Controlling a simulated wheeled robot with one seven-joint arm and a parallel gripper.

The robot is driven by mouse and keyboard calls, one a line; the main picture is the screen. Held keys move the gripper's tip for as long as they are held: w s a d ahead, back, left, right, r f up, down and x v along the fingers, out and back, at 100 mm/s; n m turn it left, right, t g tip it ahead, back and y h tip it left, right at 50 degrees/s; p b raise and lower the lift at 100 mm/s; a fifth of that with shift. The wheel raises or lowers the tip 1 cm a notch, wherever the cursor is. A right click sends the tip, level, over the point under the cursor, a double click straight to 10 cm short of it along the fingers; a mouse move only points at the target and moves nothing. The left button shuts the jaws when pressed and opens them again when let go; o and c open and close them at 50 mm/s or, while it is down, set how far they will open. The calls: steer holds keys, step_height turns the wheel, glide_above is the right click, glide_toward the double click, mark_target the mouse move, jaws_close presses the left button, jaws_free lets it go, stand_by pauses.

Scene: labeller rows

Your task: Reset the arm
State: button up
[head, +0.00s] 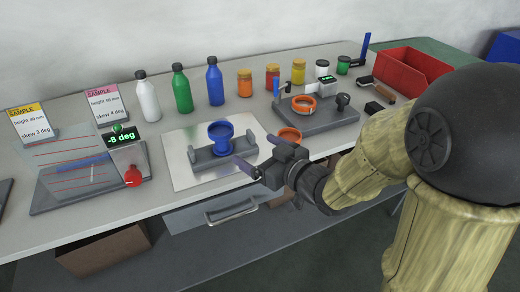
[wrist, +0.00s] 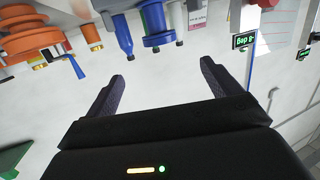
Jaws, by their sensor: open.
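My gripper (head: 256,150) is open and empty in the head view, above the front part of the bench, to the right of a grey cradle (head: 208,157). A blue round piece (head: 221,132) stands in that cradle, on a pale plate (head: 180,170). In the wrist view the two dark fingers of my gripper (wrist: 162,72) are spread apart with nothing between them. The wrist picture appears upside down. My arm reaches in from the right.
White (head: 147,98), green (head: 182,90) and blue bottles (head: 214,82) and several jars stand along the back. A grey fixture (head: 320,118) with an orange ring (head: 303,103) is right of the plate. A display (head: 121,137) reading -8 deg stands left. A red bin (head: 405,72) is back right.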

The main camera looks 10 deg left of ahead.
steer(key=w+d+f+m+h, duration=0.2)
steer(key=d+f+m+h, duration=0.45)
steer(key=d, duration=0.65)
steer(key=s+d+f+m+g+h, duration=0.2)
steer(key=s+d+f+g+h, duration=0.15)
steer(key=s, duration=0.25)
steer(key=s+d+f+m+g+h, duration=0.2)
steer(key=s+d+g, duration=0.25)
steer(key=s, duration=0.25)
steer(key=w+p+v, duration=0.2)
steer(key=p+v, duration=0.8)
steer(key=w+r+p+v, duration=0.1)
steer(key=w+p+v, duration=0.1)
steer(key=p+v, duration=0.8)
steer(key=shift+w+p, duration=0.45)
steer(key=shift+p, duration=0.1)
steer(key=shift+n, duration=0.25)
